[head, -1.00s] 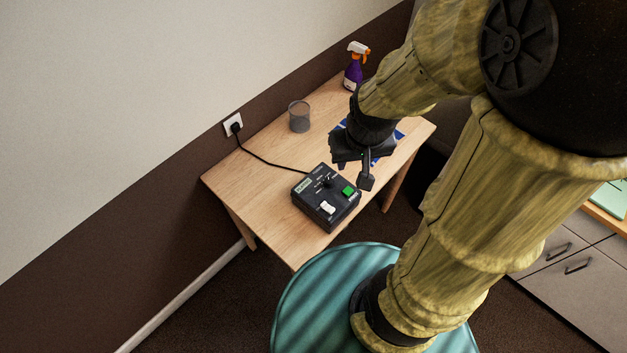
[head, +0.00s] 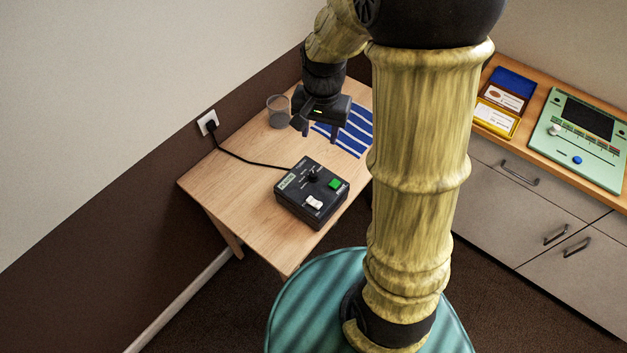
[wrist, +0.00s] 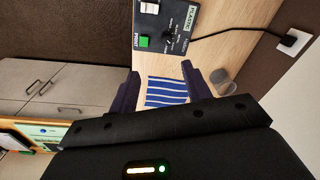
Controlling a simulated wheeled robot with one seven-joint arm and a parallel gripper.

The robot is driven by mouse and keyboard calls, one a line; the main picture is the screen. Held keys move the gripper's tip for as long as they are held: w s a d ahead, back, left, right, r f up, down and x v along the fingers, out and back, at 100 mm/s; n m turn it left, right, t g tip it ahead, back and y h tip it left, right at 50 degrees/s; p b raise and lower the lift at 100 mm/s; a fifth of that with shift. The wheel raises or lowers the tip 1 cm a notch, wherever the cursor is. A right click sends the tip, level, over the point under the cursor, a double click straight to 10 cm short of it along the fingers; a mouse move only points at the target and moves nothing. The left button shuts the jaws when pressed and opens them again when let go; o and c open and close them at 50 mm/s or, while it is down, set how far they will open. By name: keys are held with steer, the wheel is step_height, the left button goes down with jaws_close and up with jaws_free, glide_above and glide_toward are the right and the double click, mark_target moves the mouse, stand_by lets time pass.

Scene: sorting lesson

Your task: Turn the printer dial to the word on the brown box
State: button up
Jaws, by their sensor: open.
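The printer (head: 290,205) is a black box with a dark dial (head: 312,175), a green button, a white switch and a pale label. It sits on the wooden table. In the wrist view the printer (wrist: 152,24) is at the top, with its dial (wrist: 170,36) beside the green PRINT button and small words around it, too small to read surely. My gripper (head: 318,129) is open and empty above the table, behind the printer and apart from it. In the wrist view its fingers (wrist: 161,76) stand apart. I see no brown box.
A blue-striped mat (head: 352,132) and a grey mesh cup (head: 277,112) are on the table (head: 235,178). A cord runs to the wall socket (head: 208,122). A cabinet at the right bears a blue box (head: 514,80), a yellow box (head: 497,122) and a green panel (head: 562,153).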

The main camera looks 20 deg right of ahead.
mark_target(313, 173)
steer(key=w+f+m+g+b, duration=0.1)
steer(key=w+f+m+b, duration=0.1)
steer(key=w+f+m, duration=0.1)
steer(key=shift+w+f, duration=0.65)
steer(key=shift+w, duration=0.1)
steer(key=shift+a, duration=0.1)
steer(key=shift+f, duration=0.1)
step_height(313, 173, down, 17)
steer(key=shift+f+p, duration=0.15)
steer(key=shift+p, duration=0.3)
steer(key=c, duration=1)
